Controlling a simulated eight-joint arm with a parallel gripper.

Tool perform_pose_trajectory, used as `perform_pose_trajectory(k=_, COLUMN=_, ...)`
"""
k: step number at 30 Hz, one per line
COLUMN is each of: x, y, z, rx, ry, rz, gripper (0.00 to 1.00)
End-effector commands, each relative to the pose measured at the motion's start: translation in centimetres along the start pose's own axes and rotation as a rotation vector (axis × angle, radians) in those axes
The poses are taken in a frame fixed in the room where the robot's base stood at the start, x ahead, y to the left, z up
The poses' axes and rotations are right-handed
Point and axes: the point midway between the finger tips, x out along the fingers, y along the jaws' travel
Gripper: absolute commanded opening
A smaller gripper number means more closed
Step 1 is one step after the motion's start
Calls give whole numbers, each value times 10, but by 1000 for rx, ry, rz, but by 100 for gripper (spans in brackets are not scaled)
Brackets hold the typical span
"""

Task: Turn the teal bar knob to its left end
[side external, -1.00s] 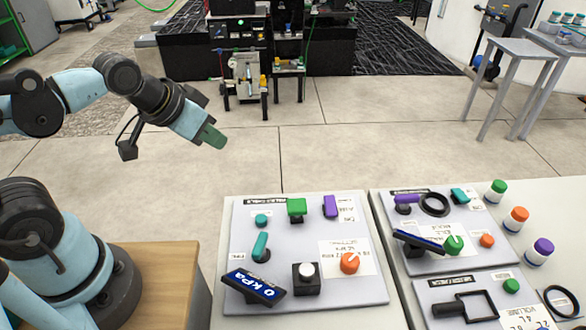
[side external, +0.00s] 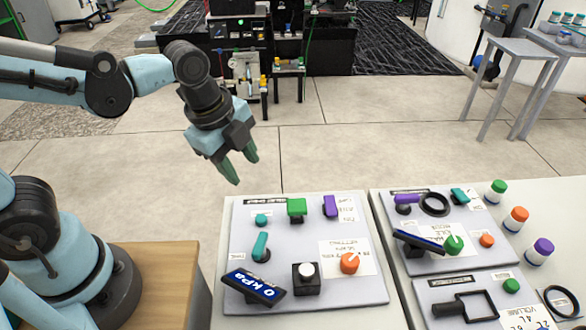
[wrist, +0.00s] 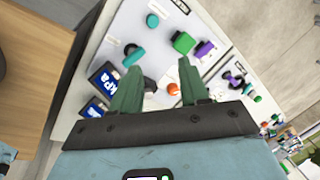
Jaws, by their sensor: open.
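The teal bar knob (side external: 261,246) is on the left half of the white panel (side external: 375,290), its bar pointing roughly away from the camera with a slight tilt. It also shows in the wrist view (wrist: 134,57), just beyond one fingertip. My gripper (side external: 243,171) is open and empty. It hangs in the air above and behind the left panel's far edge, apart from the knob. In the wrist view its two green fingers (wrist: 159,66) are spread.
Near the knob are a teal button (side external: 261,220), a green knob (side external: 296,208), a tilted kPa display (side external: 254,287), a black box with a white button (side external: 306,278) and an orange knob (side external: 349,263). A purple handle (side external: 330,206) stands at the far right of the panel.

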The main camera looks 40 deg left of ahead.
Motion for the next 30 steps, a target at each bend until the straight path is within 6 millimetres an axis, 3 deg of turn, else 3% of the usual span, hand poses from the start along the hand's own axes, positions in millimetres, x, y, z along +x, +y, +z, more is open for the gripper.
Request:
perform_pose_trajectory(k=6, x=16, y=6, z=-24, rx=578, ry=14, rz=138, gripper=45)
perform_pose_trajectory(k=13, x=28, y=14, z=-40, rx=1025, ry=66, rz=241, gripper=45)
perform_pose_trajectory(k=18, x=32, y=16, z=-44, rx=1150, ry=88, rz=269, gripper=45)
perform_pose_trajectory(k=23, x=40, y=18, z=-43, rx=1162, ry=90, rz=272, gripper=45)
perform_pose_trajectory(k=30, x=67, y=25, z=-41, rx=1159, ry=90, rz=270, gripper=45)
